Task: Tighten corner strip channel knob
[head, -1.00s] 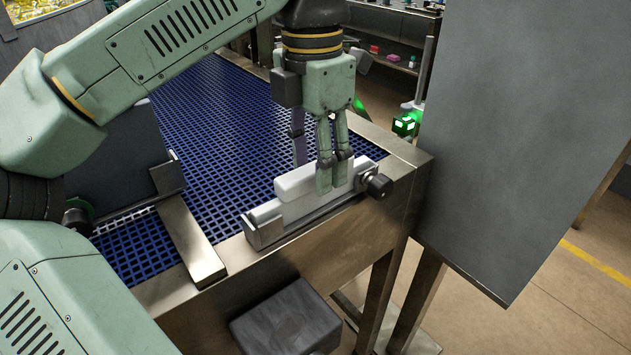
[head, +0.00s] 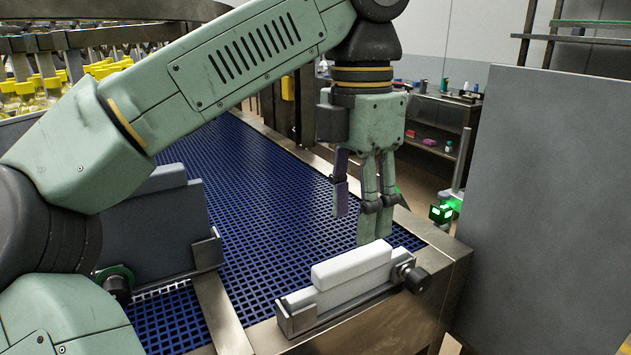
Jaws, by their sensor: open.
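The corner strip channel (head: 297,322) is a metal channel at the near right corner of the blue mesh conveyor. A pale grey strip (head: 352,268) sits in it, with a smaller block standing up along its top. The black channel knob (head: 416,279) sticks out at the channel's right end. My gripper (head: 358,220) points down just behind and above the strip. Its fingers are spread apart with nothing between them, and they look clear of the strip and the knob.
A dark grey divider plate (head: 165,225) stands in a metal bracket on the left, with a dark round knob (head: 117,284) near its base. A large grey panel (head: 545,210) rises at the right. The blue mesh belt (head: 240,165) is bare behind my gripper.

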